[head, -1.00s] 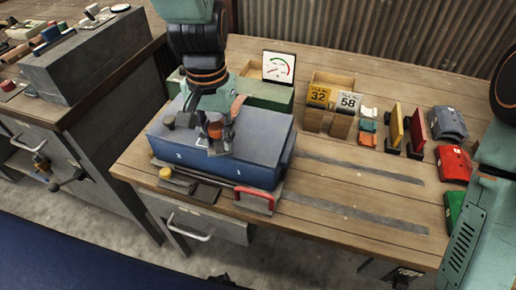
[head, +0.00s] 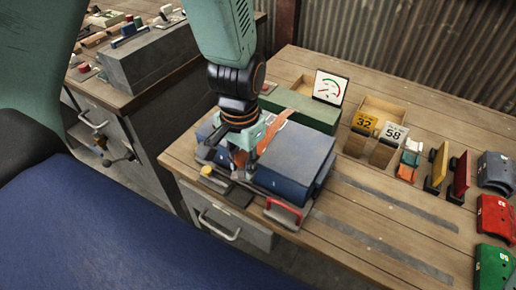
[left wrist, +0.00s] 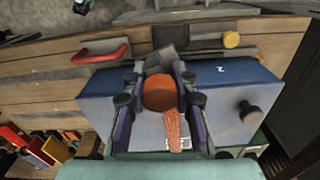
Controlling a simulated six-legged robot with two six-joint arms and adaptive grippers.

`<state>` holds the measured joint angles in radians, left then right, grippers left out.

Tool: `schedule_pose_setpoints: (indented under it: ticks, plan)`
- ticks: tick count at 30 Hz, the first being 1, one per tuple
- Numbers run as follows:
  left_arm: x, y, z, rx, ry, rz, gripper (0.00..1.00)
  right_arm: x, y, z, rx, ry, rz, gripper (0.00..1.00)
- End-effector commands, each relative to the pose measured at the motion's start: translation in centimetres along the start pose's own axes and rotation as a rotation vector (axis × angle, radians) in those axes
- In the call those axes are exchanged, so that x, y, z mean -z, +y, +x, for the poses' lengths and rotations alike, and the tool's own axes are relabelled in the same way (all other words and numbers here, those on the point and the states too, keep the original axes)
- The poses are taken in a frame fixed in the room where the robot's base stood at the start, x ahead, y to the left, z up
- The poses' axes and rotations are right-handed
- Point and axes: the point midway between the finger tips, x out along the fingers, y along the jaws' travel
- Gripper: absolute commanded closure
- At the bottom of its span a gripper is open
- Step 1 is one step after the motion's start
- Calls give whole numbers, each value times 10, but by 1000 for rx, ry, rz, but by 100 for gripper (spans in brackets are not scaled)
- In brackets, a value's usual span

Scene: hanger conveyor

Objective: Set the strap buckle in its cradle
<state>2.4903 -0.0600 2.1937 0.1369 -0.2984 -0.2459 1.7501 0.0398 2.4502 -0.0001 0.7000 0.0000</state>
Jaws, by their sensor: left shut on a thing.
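My left gripper (head: 240,160) points down over the front left part of the blue case (head: 290,160). In the left wrist view its fingers (left wrist: 163,78) are closed around a grey buckle (left wrist: 165,60) with an orange round part (left wrist: 160,92) behind it. An orange strap (head: 277,130) runs across the case top from the back to my gripper; its textured end also shows in the left wrist view (left wrist: 173,130). A dark flat plate (left wrist: 173,38), perhaps the cradle, lies at the case's front edge. Whether the buckle touches it is unclear. My right gripper is out of view.
A yellow knob (head: 207,170) and a red handle (head: 283,212) flank the dark plate. A green box (head: 300,108) with a gauge card (head: 330,87) stands behind the case. Numbered tags (head: 365,121) and coloured parts stand to the right.

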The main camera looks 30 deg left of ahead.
Motion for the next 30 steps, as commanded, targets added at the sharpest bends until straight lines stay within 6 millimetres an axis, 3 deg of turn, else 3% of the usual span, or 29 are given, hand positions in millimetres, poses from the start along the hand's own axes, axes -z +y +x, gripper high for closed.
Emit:
schedule_pose_setpoints:
  ticks: [5, 12, 20, 30]
  plan:
    - [-9, -9, 6, -4, 1, 128, 100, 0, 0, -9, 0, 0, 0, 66]
    - [-4, -18, 13, 2, 6, 336, 100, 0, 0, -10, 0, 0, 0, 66]
    - [1, -18, 16, 4, 6, 375, 100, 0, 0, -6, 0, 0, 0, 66]
    - [0, -18, 37, 3, 6, 372, 100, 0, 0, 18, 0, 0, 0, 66]
